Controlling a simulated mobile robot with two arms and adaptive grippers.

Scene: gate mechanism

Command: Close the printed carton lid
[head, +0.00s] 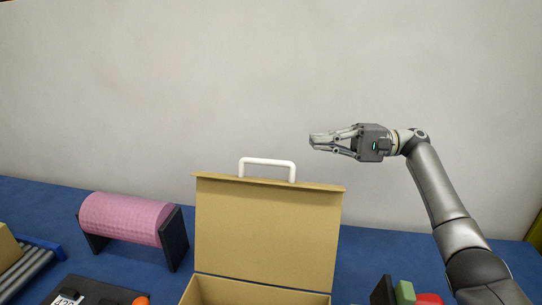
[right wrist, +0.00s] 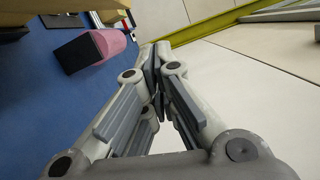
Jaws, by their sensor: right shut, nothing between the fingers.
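The carton (head: 255,288) is a tan box at the bottom centre of the head view, partly cut off by the frame edge. Its lid (head: 265,230) stands open and upright at the back. A white handle (head: 267,162) sits on the lid's top edge. My right gripper (head: 313,140) is shut and empty, above and to the right of the handle, apart from the lid. Its closed fingers also show in the right wrist view (right wrist: 155,62). My left gripper is not in view. No print shows on the lid's visible face.
A pink roller (head: 125,218) on dark supports stands left of the carton on the blue table (head: 370,255). Grey rollers (head: 22,272) lie at the far left. A dark panel (head: 85,290) lies in front. Green and red blocks (head: 405,292) stand at right. A pale wall is behind.

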